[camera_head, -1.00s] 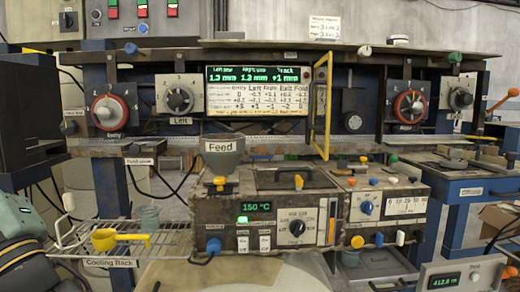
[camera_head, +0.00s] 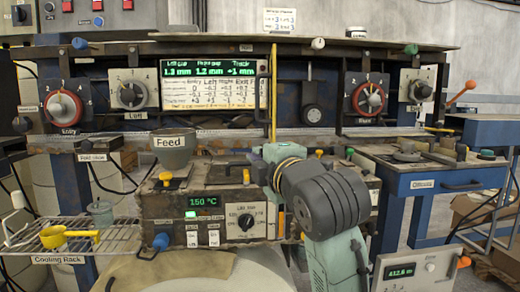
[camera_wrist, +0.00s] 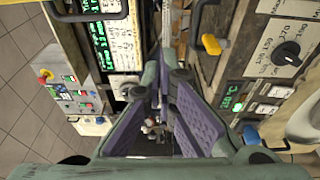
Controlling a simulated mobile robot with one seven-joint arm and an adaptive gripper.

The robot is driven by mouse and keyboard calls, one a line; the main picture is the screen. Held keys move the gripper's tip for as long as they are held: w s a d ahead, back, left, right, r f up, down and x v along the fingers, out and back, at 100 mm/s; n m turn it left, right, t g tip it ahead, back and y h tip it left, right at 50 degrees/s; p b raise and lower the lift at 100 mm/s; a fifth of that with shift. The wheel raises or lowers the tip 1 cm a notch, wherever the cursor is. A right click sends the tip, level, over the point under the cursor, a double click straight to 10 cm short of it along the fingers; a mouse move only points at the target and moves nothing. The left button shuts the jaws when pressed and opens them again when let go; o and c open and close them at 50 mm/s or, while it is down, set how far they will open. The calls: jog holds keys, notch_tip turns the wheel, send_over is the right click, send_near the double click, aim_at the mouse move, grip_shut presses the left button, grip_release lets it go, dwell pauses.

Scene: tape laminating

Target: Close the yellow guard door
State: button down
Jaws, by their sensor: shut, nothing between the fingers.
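The yellow guard door (camera_head: 273,95) stands open at the right side of the lit display panel (camera_head: 214,84). It shows nearly edge-on as a thin upright yellow strip. A black handle (camera_head: 258,93) shows just left of it. My arm reaches in from the lower right, its wrist below the door's lower end. In the head view my fingers are hidden behind my wrist. In the wrist view my gripper (camera_wrist: 162,88) has its purple-padded fingers converging, shut and empty, between the display panel and the control box. I cannot tell whether it touches the door.
The control box (camera_head: 195,216) with knobs and yellow levers stands below the panel. The Feed cup (camera_head: 173,150) sits on its left part. A cooling rack (camera_head: 85,240) holding a yellow cup (camera_head: 56,237) is at lower left. Knobs project from the panels on both sides.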

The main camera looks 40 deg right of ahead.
jog(key=w+d+p, duration=0.4)
jog(key=w+d, duration=0.2)
jog(key=shift+w, duration=0.25)
dwell(0.4)
